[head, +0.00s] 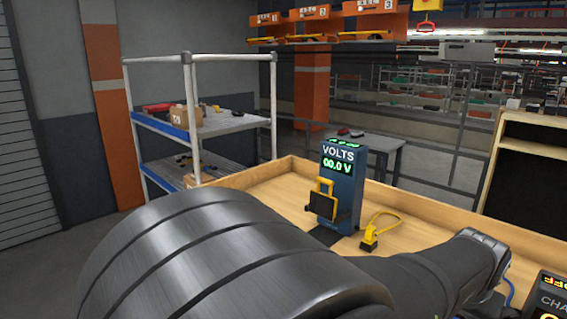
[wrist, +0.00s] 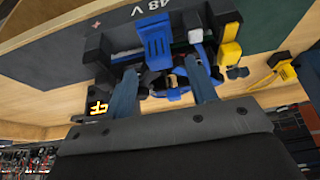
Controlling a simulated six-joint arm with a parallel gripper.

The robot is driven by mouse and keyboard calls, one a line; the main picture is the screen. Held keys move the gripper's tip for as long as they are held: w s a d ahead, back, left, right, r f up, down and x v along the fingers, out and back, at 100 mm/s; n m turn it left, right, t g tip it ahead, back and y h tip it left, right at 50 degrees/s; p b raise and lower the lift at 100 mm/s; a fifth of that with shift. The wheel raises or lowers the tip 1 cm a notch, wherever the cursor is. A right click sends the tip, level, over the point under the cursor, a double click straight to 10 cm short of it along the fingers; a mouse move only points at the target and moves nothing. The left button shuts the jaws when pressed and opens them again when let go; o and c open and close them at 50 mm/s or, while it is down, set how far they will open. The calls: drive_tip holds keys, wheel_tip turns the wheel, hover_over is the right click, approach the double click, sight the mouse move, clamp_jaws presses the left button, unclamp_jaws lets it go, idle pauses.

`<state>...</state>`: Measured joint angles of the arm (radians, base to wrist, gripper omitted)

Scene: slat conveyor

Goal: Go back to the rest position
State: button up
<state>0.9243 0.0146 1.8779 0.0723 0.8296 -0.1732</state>
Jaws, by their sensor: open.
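My gripper (wrist: 163,72) shows in the wrist view with its two blue fingers spread apart. Between and beyond the fingers is a black holder marked 48 V, with a blue block (wrist: 155,42) in it. I cannot tell whether the fingers touch anything there. A yellow part (wrist: 230,50) stands at the holder's right side. In the head view my own arm fills the lower middle and hides the holder and my gripper.
A blue voltmeter (head: 341,185) reading 00.0 V stands on the wooden bench (head: 280,182). A yellow connector with a looped cable (head: 371,238) lies beside it. A charger box (head: 548,300) showing OFF is at lower right. A shelf rack (head: 200,125) stands behind left.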

drive_tip(key=x, duration=0.3)
drive_tip(key=shift+f, duration=0.2)
wheel_tip(320, 180, up, 10)
drive_tip(key=shift+d, duration=0.1)
drive_tip(key=s+a+f+n, duration=0.1)
drive_tip(key=s+a+f, duration=0.2)
drive_tip(key=a, duration=0.6)
drive_tip(key=s+a+f+n+t, duration=0.1)
drive_tip(key=s+a+f, duration=0.3)
drive_tip(key=a, duration=0.5)
drive_tip(key=s+a+f+n+y, duration=0.1)
drive_tip(key=s+a+f+n, duration=0.1)
drive_tip(key=s+a+f, duration=0.2)
drive_tip(key=a+f, duration=0.3)
drive_tip(key=a, duration=0.2)
drive_tip(key=shift+f+t, duration=0.3)
drive_tip(key=shift+s+a, duration=0.1)
drive_tip(key=shift+a, duration=0.05)
drive_tip(key=shift+c, duration=0.4)
